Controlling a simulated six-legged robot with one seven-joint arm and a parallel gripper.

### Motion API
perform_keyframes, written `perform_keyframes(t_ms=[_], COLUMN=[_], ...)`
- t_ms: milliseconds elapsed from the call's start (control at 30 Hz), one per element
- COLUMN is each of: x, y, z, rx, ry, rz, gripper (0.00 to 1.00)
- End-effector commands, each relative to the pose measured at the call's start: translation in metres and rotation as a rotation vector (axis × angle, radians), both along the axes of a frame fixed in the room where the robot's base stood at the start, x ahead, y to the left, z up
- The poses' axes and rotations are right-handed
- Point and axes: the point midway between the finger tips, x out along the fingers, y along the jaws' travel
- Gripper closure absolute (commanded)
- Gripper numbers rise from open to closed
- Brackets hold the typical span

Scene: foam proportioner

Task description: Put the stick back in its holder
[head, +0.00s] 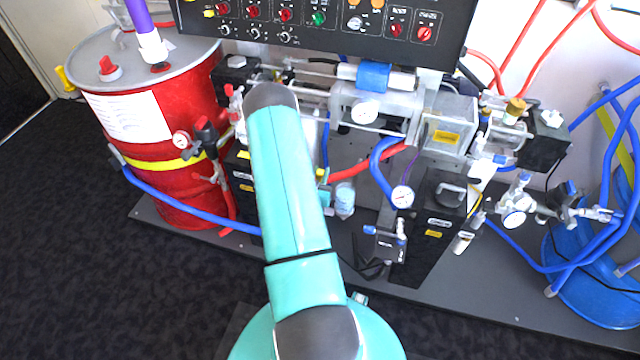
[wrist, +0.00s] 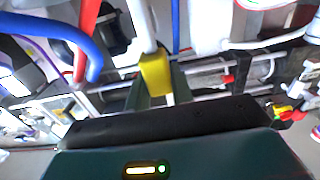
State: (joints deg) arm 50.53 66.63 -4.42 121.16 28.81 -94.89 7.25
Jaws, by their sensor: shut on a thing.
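In the wrist view, my gripper (wrist: 160,90) is shut on a stick (wrist: 155,72). The stick's yellow part sits between the two dark fingers, and a white rod (wrist: 140,22) runs up from it toward the top edge. In the head view my teal arm reaches up and forward to the machine, and hides my gripper and the stick. I cannot make out the stick's holder for sure in either view.
A red drum (head: 165,175) stands at the left. A black control panel (head: 330,22) hangs above the machine. Blue hoses (head: 190,207) and gauges, such as one at the middle (head: 402,196), crowd the frame. Dark carpet (head: 70,260) is clear at front left.

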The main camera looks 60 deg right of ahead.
Motion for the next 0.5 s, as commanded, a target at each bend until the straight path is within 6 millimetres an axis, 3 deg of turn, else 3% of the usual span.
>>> perform_keyframes(t_ms=[233,500], x=[-0.001,0.0], y=[0.0,0.0], z=[-0.035,-0.039], rx=[0.001,-0.001], ry=[0.001,0.0], rz=[-0.001,0.0], gripper=[1.0,1.0])
